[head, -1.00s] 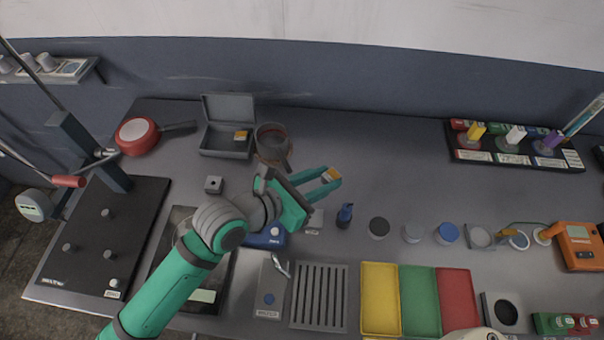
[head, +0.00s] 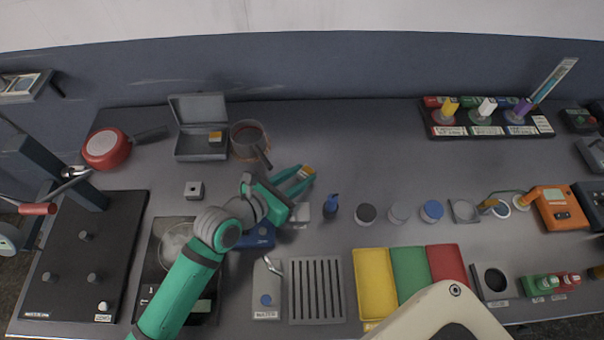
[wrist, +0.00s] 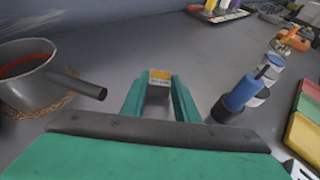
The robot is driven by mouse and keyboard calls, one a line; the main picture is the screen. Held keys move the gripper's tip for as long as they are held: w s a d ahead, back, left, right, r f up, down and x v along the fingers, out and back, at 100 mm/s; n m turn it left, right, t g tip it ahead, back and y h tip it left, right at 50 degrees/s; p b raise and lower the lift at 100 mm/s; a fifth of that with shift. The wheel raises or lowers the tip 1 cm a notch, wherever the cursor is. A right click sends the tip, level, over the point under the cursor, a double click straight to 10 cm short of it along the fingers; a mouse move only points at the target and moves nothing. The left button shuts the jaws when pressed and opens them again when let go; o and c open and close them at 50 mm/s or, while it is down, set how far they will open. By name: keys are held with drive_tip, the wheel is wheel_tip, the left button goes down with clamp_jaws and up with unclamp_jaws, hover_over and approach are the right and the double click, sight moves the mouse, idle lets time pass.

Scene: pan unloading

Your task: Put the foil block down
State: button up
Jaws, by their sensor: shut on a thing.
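A grey pot (head: 248,141) stands left of my gripper, its handle pointing towards the fingers. An open grey case (head: 202,147) holds another orange-faced block (head: 215,137). The worktop (head: 350,150) behind the gripper is clear.

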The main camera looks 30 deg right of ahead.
drive_tip(key=shift+s+d, duration=0.1)
drive_tip(key=shift+d, duration=0.1)
drive_tip(key=o, duration=0.9)
drive_tip(key=shift+d, duration=0.1)
drive_tip(key=shift+o, duration=0.9)
drive_tip(key=shift+s+d, duration=0.1)
drive_tip(key=shift+d, duration=0.05)
drive_tip(key=v, duration=1.2)
